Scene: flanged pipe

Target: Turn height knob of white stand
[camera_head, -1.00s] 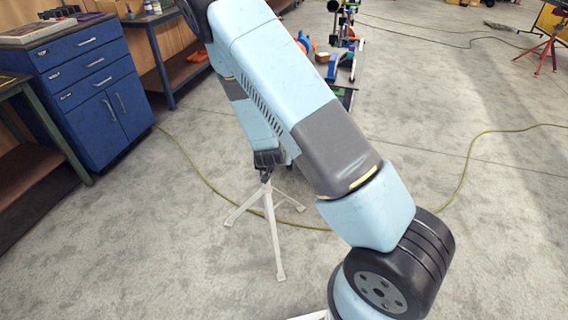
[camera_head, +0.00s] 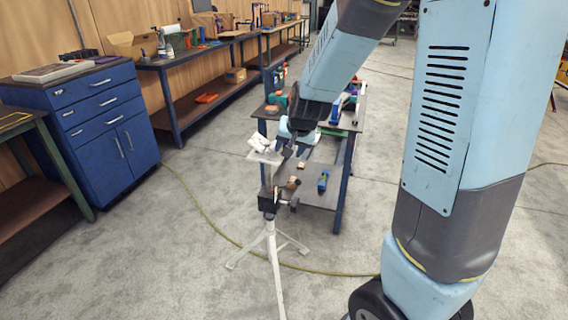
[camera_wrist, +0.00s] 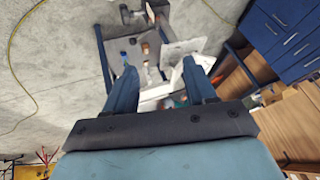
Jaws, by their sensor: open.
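The white stand (camera_head: 272,255) is a tripod standing on the concrete floor in the middle of the head view. It has a black block (camera_head: 268,200) at the top of its post, with a dark knob (camera_head: 292,203) sticking out to the right. A pale plate (camera_head: 265,157) shows above the block. My gripper (camera_head: 289,150) is above the black block, close to the plate's right side, and looks small and dark there. In the wrist view, my gripper (camera_wrist: 160,72) has its two blue-grey fingers wide apart with nothing gripped. A pale plate (camera_wrist: 183,50) appears beyond the fingertips.
A dark workbench (camera_head: 338,180) with tools and small parts stands behind the stand. A blue cabinet (camera_head: 105,120) and long benches line the left wall. A yellow cable (camera_head: 205,215) runs across the floor. The floor around the tripod is otherwise clear.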

